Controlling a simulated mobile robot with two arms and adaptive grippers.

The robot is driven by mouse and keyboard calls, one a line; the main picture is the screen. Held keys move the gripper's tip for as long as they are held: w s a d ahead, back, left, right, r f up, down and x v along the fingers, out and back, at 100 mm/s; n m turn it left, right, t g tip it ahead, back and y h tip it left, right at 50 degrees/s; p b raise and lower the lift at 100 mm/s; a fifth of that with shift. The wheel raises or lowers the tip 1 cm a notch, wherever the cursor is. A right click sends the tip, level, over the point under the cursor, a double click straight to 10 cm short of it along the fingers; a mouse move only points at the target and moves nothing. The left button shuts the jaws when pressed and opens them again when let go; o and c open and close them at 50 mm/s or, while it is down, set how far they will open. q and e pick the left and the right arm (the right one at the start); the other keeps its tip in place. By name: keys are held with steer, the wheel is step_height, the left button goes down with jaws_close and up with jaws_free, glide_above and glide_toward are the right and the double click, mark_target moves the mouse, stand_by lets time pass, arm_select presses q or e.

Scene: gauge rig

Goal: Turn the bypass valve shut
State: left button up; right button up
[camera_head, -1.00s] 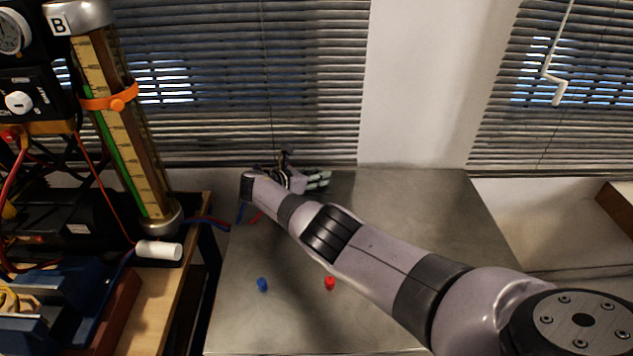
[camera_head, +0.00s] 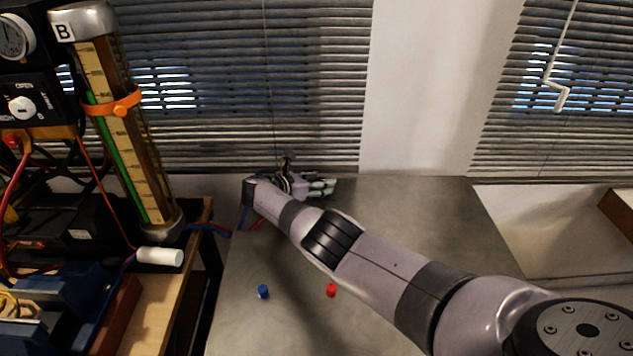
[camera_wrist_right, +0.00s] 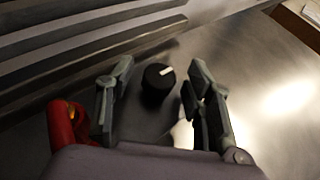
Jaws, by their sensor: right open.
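A black round knob with a white pointer line (camera_wrist_right: 158,82) shows in the right wrist view, between the open fingers of my right gripper (camera_wrist_right: 161,66) and apart from them. In the head view my right gripper (camera_head: 322,187) is at the far edge of the grey table, and the black knob cannot be made out there. A white knob (camera_head: 22,107) sits on a black panel marked OPEN at the left of the head view, far from the gripper. No readable label identifies the black knob. My left gripper is not in view.
A gauge tube marked B (camera_head: 125,130) with an orange clamp stands on the rig at left. A blue cap (camera_head: 263,292) and a red cap (camera_head: 331,290) are on the grey table (camera_head: 430,215). Blinds and wall close off the back. A red part (camera_wrist_right: 61,125) is beside the left finger.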

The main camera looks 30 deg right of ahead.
steer(key=shift+a, duration=0.1)
steer(key=v, duration=1.1)
steer(key=shift+a+r, duration=0.2)
steer(key=shift+a, duration=0.15)
